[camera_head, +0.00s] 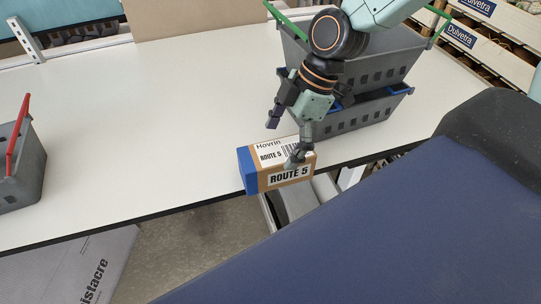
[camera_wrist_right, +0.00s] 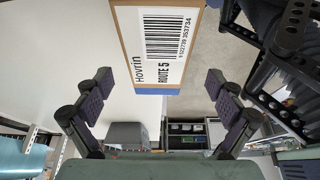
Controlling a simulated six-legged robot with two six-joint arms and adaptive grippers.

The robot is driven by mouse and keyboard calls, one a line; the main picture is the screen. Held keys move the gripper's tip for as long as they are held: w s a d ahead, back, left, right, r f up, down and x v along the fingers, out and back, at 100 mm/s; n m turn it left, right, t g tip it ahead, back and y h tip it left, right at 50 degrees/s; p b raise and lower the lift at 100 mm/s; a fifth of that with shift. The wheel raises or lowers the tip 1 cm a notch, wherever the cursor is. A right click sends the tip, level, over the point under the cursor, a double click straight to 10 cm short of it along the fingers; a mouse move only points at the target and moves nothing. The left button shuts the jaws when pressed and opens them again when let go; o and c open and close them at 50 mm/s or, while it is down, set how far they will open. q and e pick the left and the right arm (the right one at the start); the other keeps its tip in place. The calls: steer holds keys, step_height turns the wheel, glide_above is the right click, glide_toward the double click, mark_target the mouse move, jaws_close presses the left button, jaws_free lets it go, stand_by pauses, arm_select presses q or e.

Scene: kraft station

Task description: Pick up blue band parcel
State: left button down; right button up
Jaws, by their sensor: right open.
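The blue band parcel (camera_head: 277,176) is a brown box with a blue end and white labels reading "Hovrin" and "ROUTE 5". It lies at the front edge of the white table in the head view. My right gripper (camera_head: 283,138) is open just above and behind it, one finger in front of the parcel's label in that view. In the right wrist view the parcel (camera_wrist_right: 160,45) is ahead, its blue end nearest, and the two fingers of my gripper (camera_wrist_right: 162,100) are spread wide with nothing between the tips. My left gripper is not in view.
Stacked grey crates (camera_head: 358,114) with blue and green handles stand behind and right of the parcel. A grey basket (camera_head: 24,168) with a red handle is at the far left. The white table (camera_head: 150,110) is clear between them. Its front edge drops to the floor.

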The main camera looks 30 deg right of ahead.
mark_target(277, 152)
steer(key=shift+w+a, duration=0.1)
steer(key=shift+w, duration=0.2)
step_height(277, 152, down, 2)
steer(key=shift+f+b, duration=0.15)
steer(key=shift+b, duration=0.4)
steer(key=shift+a+f, duration=0.25)
steer(key=shift+f, duration=0.05)
steer(key=b+x, duration=0.2)
steer(key=x, duration=0.1)
steer(key=shift+f, duration=0.2)
steer(key=shift+f+b, duration=0.55)
steer(key=shift+f, duration=0.1)
steer(key=shift+a, duration=0.35)
steer(key=shift+d, duration=0.25)
steer(key=c, duration=0.4)
steer(key=shift+a, duration=0.2)
steer(key=c, duration=0.6)
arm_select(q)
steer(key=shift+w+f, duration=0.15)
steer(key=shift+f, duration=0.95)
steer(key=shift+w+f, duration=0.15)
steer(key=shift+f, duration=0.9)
arm_select(e)
steer(key=shift+d, duration=0.1)
steer(key=c, duration=0.6)
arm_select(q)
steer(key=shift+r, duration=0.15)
arm_select(e)
steer(key=shift+o, duration=0.2)
steer(key=shift+r, duration=0.15)
